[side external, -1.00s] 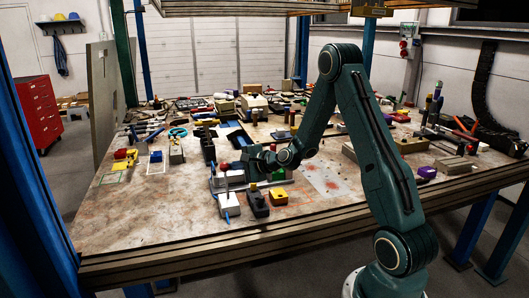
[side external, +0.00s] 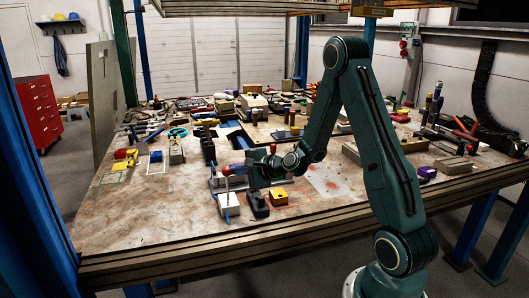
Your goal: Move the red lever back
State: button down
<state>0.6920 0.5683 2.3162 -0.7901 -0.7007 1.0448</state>
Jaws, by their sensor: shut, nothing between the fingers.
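A small red knob (side external: 226,170), which looks like the red lever's top, stands above a white box (side external: 229,204) near the front middle of the table. A thin blue stick shows at the front of this box. My gripper (side external: 252,180) is just right of the red knob, pointing down over a dark box (side external: 258,205). Its fingers are small and dark here, and they look shut and empty. I cannot tell whether they touch the knob or only overlap it in view. The lower part of the lever is hard to make out.
A yellow block (side external: 279,196) sits right of the dark box. A dark upright holder (side external: 208,150) and a grey base stand behind. Many tools and parts crowd the back and right of the table. The table's front left (side external: 140,220) is clear.

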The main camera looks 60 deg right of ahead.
jog(key=shift+s+a+f, duration=0.25)
jog(key=shift+s+a, duration=0.65)
jog(key=shift+w+d, duration=0.1)
jog(key=shift+w+d+f, duration=0.3)
jog(key=shift+w+d, duration=0.1)
jog(key=shift+d, duration=0.05)
dwell(0.5)
jog(key=s+d+f, duration=0.1)
jog(key=s+d, duration=0.1)
jog(key=s, duration=0.7)
jog(key=shift+d, duration=0.35)
dwell(0.4)
